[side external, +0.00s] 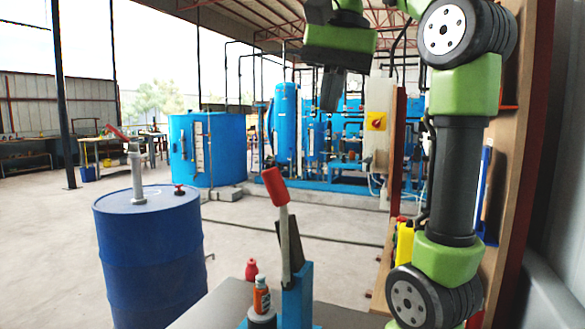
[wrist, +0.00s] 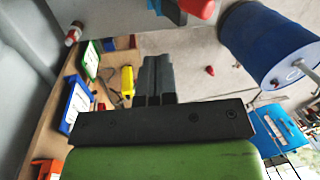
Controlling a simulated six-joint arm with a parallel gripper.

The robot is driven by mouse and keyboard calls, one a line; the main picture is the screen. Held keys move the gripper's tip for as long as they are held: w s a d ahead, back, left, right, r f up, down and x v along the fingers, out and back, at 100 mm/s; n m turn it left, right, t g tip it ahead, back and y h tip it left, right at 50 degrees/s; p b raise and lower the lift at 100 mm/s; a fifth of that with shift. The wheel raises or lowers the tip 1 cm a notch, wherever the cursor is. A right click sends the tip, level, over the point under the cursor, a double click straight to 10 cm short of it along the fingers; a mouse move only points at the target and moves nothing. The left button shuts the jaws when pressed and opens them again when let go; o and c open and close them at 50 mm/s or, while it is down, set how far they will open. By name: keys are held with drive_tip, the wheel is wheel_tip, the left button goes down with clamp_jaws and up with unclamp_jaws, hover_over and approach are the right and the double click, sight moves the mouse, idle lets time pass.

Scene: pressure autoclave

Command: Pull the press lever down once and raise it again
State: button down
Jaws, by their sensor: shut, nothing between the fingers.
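The press lever (side external: 284,235) is a grey bar with a red grip (side external: 275,187) at its top. It stands nearly upright, leaning slightly left, on a blue press frame (side external: 297,297) at the bottom middle of the side view. My gripper (side external: 328,105) hangs above and to the right of the red grip, clearly apart from it. Its dark fingers are closed together and empty, as the wrist view (wrist: 158,72) also shows. A red part (wrist: 197,8) is cut off at the top of the wrist view; I cannot tell for sure whether it is the lever's grip.
A small orange-labelled bottle (side external: 261,297) and a red-capped item (side external: 251,269) stand left of the press. A blue drum (side external: 150,262) stands further left. A wooden shelf (side external: 519,150) with bins is on the right. The air around the lever's grip looks clear.

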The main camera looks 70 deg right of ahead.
drive_tip(key=w+f, duration=0.5)
drive_tip(key=f, duration=0.5)
drive_tip(key=shift+w+a+f+m, duration=0.3)
drive_tip(key=shift+a+f+m, duration=0.05)
drive_tip(key=shift+f+m, duration=0.05)
drive_tip(key=shift+w, duration=0.1)
idle(0.3)
